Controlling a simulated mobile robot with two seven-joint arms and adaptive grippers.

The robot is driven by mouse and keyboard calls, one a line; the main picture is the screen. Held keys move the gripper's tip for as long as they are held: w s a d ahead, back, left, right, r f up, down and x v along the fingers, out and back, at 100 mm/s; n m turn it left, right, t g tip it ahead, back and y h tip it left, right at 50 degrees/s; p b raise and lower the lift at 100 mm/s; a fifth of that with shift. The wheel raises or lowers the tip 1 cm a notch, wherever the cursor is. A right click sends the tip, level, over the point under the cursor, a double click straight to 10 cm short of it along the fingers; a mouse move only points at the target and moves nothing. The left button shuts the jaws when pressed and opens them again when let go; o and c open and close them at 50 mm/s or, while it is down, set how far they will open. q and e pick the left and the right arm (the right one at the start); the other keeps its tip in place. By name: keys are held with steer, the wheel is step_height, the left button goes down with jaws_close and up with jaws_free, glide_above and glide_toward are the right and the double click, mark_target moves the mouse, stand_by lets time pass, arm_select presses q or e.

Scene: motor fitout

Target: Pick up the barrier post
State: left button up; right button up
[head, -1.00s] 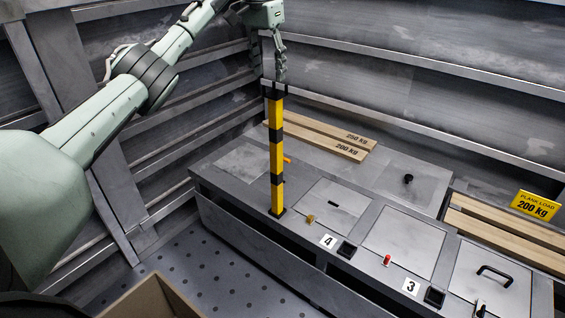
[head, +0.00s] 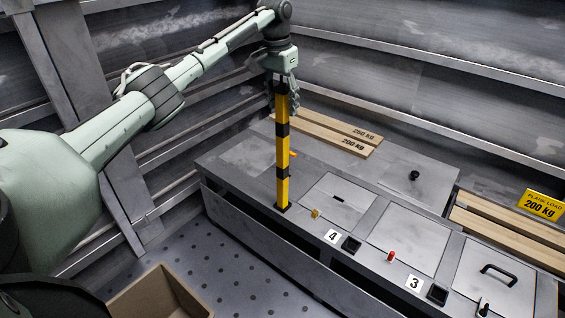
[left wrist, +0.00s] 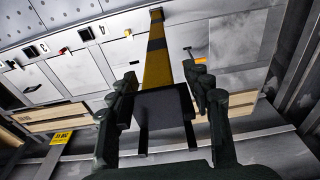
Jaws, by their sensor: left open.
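My left gripper (head: 284,88) points down at the post's top in the head view. It is open, with a finger on each side of the post top (left wrist: 165,101). I cannot tell whether they touch it. My right gripper is not in view.
The grey bench (head: 245,207) carries metal hatches, small knobs and number plates 3 and 4. Wooden planks (head: 327,132) lie behind the post, and a yellow load sign (head: 541,204) stands at right. An open cardboard box (head: 160,292) is at lower left. Ribbed walls rise close behind.

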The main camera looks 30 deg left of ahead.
arm_select(q)
jaws_close()
stand_by(0.3)
steer(key=shift+r, duration=0.1)
